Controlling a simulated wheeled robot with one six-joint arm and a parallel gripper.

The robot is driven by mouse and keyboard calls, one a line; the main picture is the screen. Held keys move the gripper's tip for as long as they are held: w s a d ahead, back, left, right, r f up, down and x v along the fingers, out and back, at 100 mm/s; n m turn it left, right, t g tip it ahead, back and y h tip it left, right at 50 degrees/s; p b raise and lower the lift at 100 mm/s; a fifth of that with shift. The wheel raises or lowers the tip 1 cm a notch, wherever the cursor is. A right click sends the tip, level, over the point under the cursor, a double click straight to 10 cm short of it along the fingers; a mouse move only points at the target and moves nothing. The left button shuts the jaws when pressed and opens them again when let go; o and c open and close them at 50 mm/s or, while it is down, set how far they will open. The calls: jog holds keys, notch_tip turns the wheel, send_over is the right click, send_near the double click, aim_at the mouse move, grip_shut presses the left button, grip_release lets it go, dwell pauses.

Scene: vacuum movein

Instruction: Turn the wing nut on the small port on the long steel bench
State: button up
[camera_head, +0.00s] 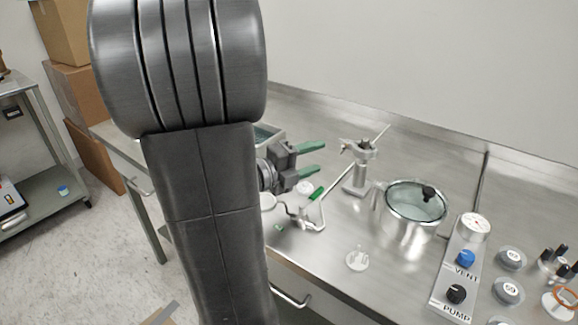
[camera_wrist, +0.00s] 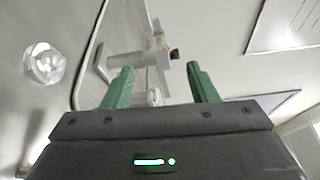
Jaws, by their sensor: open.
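The small port (camera_head: 361,172) is a steel post fitting with a clamp at its top, standing on the long steel bench (camera_head: 300,125). A thin rod sticks up to the right from the clamp. In the wrist view the port (camera_wrist: 140,60) lies sideways beyond the fingers, with a small brown-ended part between the fingertips' directions. I cannot tell the wing nut clearly from the clamp. My gripper (camera_head: 319,158) has two green fingers, apart and empty, pointing at the port from its left. The fingers also show in the wrist view (camera_wrist: 160,68). They appear short of the clamp.
A steel pot with a glass lid (camera_head: 416,203) stands right of the port. A control box (camera_head: 459,268) marked VENT and PUMP is farther right, beside several round lidded jars. A white disc fitting (camera_head: 357,260) lies near the front edge.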

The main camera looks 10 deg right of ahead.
aim_at(343, 148)
jog(key=v, duration=0.6)
dwell(0.4)
jog(key=x, duration=1.3)
jog(key=shift+d, duration=0.3)
jog(key=shift+w, duration=0.1)
